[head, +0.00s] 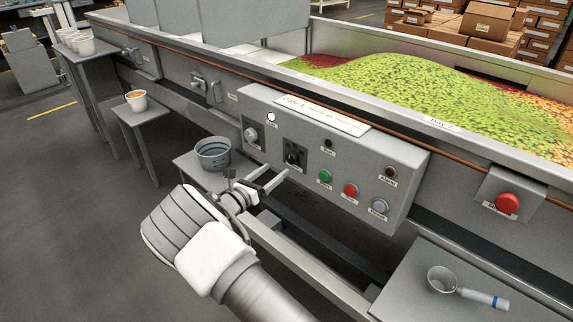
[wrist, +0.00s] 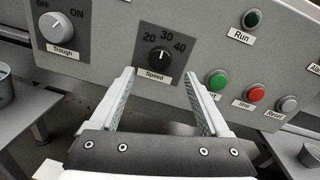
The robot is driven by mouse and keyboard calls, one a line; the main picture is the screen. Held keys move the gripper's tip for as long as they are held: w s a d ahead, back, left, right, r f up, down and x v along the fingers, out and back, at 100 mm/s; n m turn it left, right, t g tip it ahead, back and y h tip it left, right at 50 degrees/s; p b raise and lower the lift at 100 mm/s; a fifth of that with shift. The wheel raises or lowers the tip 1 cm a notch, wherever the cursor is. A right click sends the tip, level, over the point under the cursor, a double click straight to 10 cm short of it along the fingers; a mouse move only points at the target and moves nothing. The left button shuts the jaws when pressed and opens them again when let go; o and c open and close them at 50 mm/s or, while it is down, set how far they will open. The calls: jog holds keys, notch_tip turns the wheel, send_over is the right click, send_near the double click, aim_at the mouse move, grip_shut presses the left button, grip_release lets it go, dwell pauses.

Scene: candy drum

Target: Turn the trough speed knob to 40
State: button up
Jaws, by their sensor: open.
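The black speed knob (wrist: 159,58) sits on a dark plate marked 20, 30 and 40 on the grey control panel (head: 400,160). Its white mark points up, near 30. In the head view the knob (head: 293,157) is just beyond the fingertips. My gripper (wrist: 158,75) is open, its fingers apart to the left and right below the knob in the wrist view, with nothing between them. In the head view my gripper (head: 277,174) reaches toward the panel from the front left.
A grey Trough OFF/ON knob (wrist: 57,28) is left of the speed knob. Green (wrist: 218,81), red (wrist: 255,91) and grey Reset (wrist: 287,104) buttons are at right. A bucket (head: 213,153) stands on a low shelf; a scoop (head: 445,282) lies on the right table.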

aim_at(290, 160)
jog(key=b+x, duration=0.1)
jog(key=x, duration=0.5)
jog(key=shift+w+d, duration=0.25)
jog(key=shift+w, duration=0.05)
grip_shut()
jog(key=shift+f+m, duration=0.1)
jog(key=shift+m, duration=0.3)
jog(key=m+b, duration=0.2)
jog(key=m, duration=0.1)
jog(key=shift+f+m, duration=0.15)
jog(key=shift+m, duration=0.15)
jog(key=shift+m+h+b, duration=0.3)
jog(key=shift+m+b, duration=1.05)
jog(key=shift+m, duration=1.05)
